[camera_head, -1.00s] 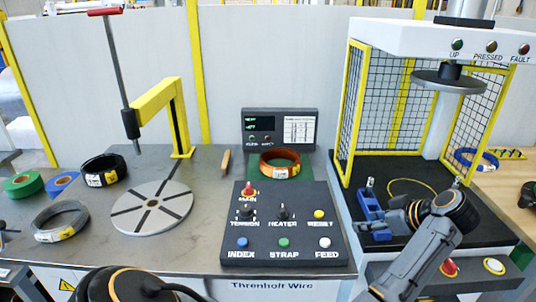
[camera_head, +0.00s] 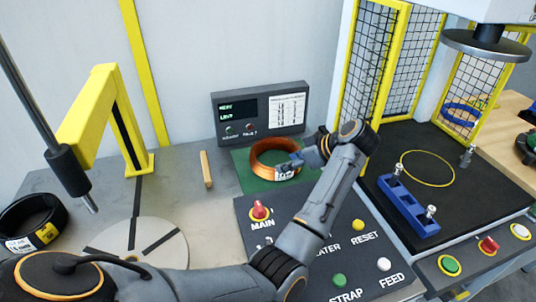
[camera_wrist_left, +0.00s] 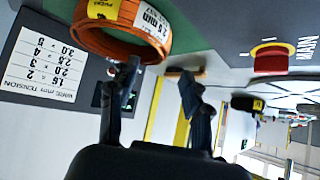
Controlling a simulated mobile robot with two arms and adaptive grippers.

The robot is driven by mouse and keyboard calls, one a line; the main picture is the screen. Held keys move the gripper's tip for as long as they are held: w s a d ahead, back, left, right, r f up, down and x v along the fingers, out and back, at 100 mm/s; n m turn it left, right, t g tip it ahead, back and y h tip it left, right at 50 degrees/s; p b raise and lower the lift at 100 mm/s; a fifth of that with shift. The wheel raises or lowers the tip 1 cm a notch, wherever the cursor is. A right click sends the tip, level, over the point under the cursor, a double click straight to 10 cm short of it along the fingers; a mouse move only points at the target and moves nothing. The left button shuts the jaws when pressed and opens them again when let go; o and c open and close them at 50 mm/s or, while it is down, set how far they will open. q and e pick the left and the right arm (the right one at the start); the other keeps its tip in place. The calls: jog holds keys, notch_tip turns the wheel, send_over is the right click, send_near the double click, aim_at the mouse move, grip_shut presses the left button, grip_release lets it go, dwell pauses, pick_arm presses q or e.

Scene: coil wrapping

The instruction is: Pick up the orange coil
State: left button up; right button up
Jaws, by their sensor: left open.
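The orange coil (camera_head: 274,160) lies on a green mat (camera_head: 243,178) in front of the display box, with a yellow and white label facing me. My left gripper (camera_head: 305,157) is at the coil's right side in the head view, its fingers pointing towards it. I cannot tell whether that finger touches the coil. Nothing is held between the fingers. My right gripper is not in view.
The control panel (camera_head: 255,232) with its red MAIN knob (camera_head: 260,210) lies under my left arm. The display box (camera_head: 261,113) stands behind the coil. A wooden stick (camera_head: 206,169) is to its left. A black coil (camera_head: 32,222) and turntable are far left; a blue block (camera_head: 408,205) is right.

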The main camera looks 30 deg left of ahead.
aim_at(263, 166)
pick_arm(q)
jog(key=x, duration=0.6)
jog(key=shift+s, duration=0.1)
jog(key=shift+a+f+p, duration=0.3)
jog(key=shift+a+f, duration=0.1)
jog(key=shift+a, duration=0.1)
jog(key=shift+a+f, duration=0.1)
jog(key=shift+a, duration=0.3)
jog(key=x, duration=0.2)
jog(key=p+x, duration=0.1)
jog(key=shift+s+a+f, duration=0.1)
jog(key=shift+s+a, duration=0.15)
jog(key=shift+a, duration=0.1)
jog(key=shift+w+a+f, duration=0.1)
jog(key=shift+a+f, duration=0.15)
jog(key=shift+d, duration=0.1)
jog(key=shift+c, duration=0.4)
grip_shut()
jog(key=shift+r, duration=0.2)
